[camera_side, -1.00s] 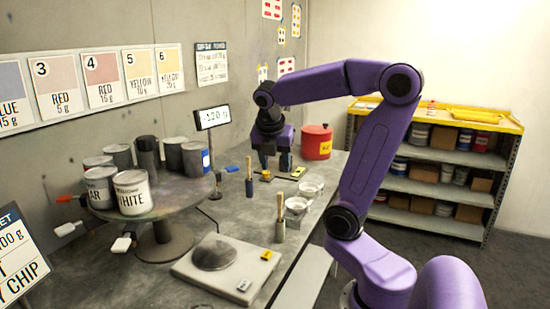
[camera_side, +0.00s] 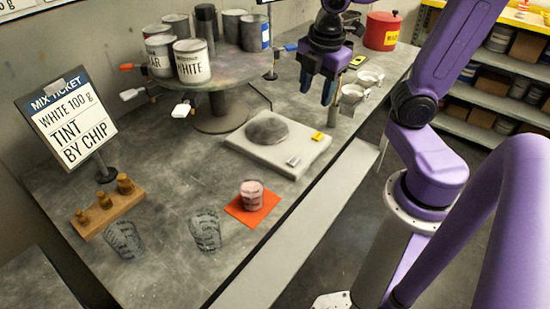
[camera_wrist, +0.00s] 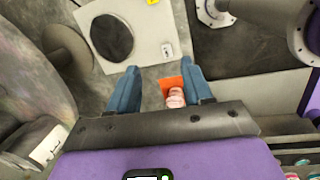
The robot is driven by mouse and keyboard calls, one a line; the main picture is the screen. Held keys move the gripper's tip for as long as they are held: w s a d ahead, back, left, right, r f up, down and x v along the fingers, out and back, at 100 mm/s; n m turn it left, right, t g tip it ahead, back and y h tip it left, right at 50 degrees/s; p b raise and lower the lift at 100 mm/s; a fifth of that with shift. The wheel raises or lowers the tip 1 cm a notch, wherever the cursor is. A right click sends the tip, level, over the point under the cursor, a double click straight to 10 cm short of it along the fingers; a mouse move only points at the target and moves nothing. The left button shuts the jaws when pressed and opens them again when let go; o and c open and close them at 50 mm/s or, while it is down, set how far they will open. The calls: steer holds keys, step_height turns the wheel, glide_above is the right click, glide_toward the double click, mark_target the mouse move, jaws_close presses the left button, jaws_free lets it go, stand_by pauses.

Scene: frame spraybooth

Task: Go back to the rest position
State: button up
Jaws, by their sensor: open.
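My gripper (camera_side: 318,88) is open and empty, fingers pointing down. In the side view the pink cup (camera_side: 251,194) stands upright on the orange mat (camera_side: 240,215) near the bench's front edge.
A round carousel (camera_side: 222,78) holds several cans, with handles sticking out. Two clear cups (camera_side: 205,230) stand left of the orange mat. Brass weights sit in a wooden block (camera_side: 106,212) below the ticket stand (camera_side: 66,118). A red pot (camera_side: 382,31) stands at the back.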

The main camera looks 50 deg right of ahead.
steer(key=s+a+f+m, duration=0.2)
steer(key=s+a, duration=0.1)
steer(key=s, duration=0.3)
steer(key=s+a+f+m+g+y, duration=0.1)
steer(key=s+a+f+m, duration=0.1)
steer(key=s, duration=0.4)
steer(key=shift+a+f+y, duration=0.3)
steer(key=shift+a+f, duration=0.25)
steer(key=shift+a, duration=0.65)
